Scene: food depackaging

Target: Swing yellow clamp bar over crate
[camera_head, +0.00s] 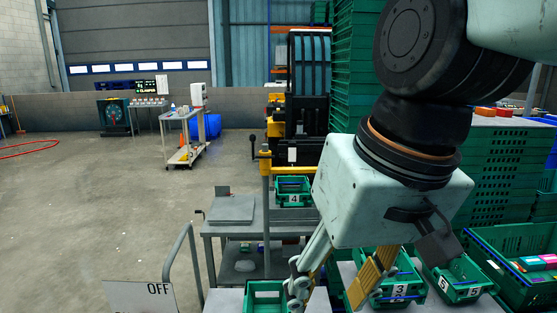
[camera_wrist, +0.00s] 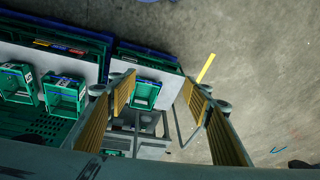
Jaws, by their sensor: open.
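A short yellow bar (camera_wrist: 206,68) shows in the wrist view beyond my right finger, against the floor. My gripper (camera_head: 332,284) points down, nearer the camera than the post and apart from the bar. Its fingers are spread and empty, also in the wrist view (camera_wrist: 160,90).
The grey cart (camera_head: 232,231) has a flat grey plate on top. An empty green crate (camera_head: 265,286) stands at the lower front. Crates 3 (camera_head: 400,292) and 5 (camera_head: 460,287) sit right of my gripper. Tall green crate stacks (camera_head: 354,65) rise behind. The floor at left is open.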

